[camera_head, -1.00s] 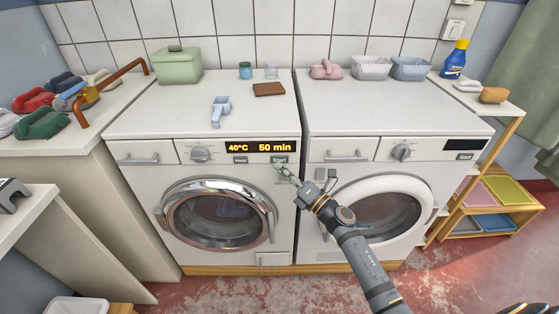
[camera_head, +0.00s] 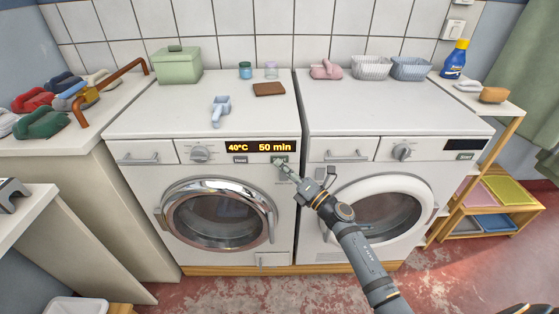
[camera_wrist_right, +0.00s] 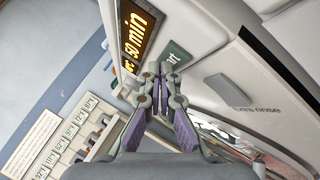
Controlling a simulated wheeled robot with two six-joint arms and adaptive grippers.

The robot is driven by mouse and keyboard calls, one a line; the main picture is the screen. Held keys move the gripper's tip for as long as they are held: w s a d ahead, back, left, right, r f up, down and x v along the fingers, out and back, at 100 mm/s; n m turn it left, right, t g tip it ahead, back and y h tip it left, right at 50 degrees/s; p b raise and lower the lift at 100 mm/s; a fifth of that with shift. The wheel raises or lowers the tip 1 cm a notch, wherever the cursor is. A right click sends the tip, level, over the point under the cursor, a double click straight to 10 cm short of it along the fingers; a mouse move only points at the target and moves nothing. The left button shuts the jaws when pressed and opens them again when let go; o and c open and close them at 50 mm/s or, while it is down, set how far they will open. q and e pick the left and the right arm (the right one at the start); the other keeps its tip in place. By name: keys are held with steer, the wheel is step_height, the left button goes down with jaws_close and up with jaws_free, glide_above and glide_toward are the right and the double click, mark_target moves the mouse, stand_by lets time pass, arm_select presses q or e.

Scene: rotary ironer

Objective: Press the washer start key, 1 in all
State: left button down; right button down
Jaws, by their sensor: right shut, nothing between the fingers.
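The left machine is a white front-loading washer (camera_head: 140,188) with a round chrome-rimmed door. Its display (camera_head: 261,147) reads 40°C and 50 min. The small dark green-grey Start key (camera_head: 279,160) sits under the display's right end, beside another small key (camera_head: 240,160). My right gripper (camera_head: 283,167) is shut and empty, its fingertips at the Start key's lower edge and partly covering it. In the right wrist view, the shut fingertips (camera_wrist_right: 160,74) overlap the Start key (camera_wrist_right: 177,56) and hide part of its label. Contact cannot be told. My left gripper is not in view.
A second white machine (camera_head: 399,107) with its own Start key (camera_head: 465,156) stands at right.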

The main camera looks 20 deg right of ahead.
steer(key=shift+w, duration=0.2)
steer(key=shift+s, duration=0.1)
stand_by(0.4)
steer(key=shift+s+a, duration=0.2)
steer(key=shift+s, duration=0.65)
